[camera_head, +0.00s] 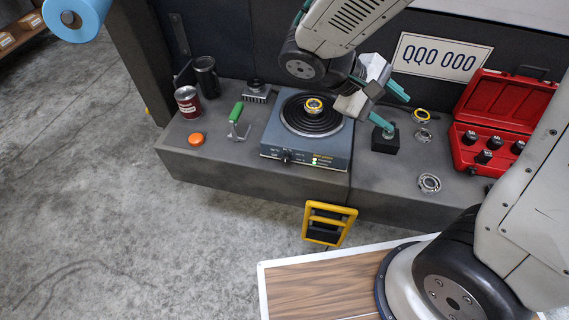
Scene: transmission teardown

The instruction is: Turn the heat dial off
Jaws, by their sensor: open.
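The hot plate (267,138) is a blue-grey box on the workbench with a round black burner on top. Its heat dial (286,157) is a small black knob on the front face, left of centre. Its exact setting is too small to read. Small yellow and green marks or lights show right of the dial. A gold-coloured ring (314,105) sits on the middle of the burner. My gripper (391,107) has teal fingers spread open, with nothing between them. It is above the bench, right of the hot plate and apart from the dial.
A green-handled tool (238,118), an orange cap (196,139) and a red can (187,103) stand left of the hot plate. A black block (385,141), metal rings (429,183) and an open red case (507,105) are right. Floor space lies in front.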

